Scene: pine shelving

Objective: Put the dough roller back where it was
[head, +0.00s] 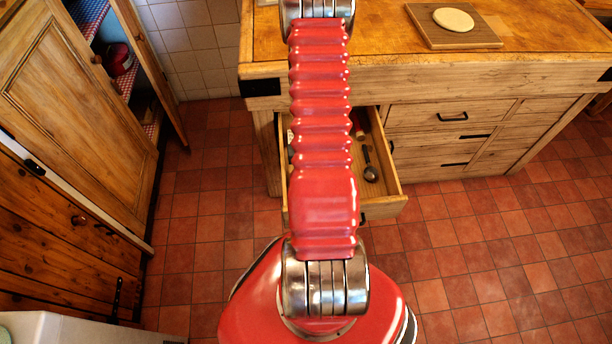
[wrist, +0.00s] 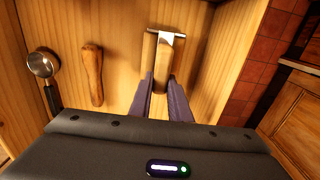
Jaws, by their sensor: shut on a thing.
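The dough roller (wrist: 163,60), pale wood with a metal bracket at its far end, shows at the middle of the wrist view. My gripper (wrist: 163,82) has its two dark fingers closed on the near part of the roller. The roller is over the floor of the open drawer (wrist: 215,85); I cannot tell whether it touches the wood. In the head view the drawer (head: 393,188) stands pulled out of the counter, and my arm hides the gripper and the roller.
A wooden-handled tool (wrist: 93,75) and a metal scoop (wrist: 42,66) lie in the drawer, left of the roller. The counter (head: 400,40) above carries a board (head: 485,38) with a pale dough disc (head: 453,19). A cupboard door (head: 150,70) stands open at left. Tiled floor is clear at right.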

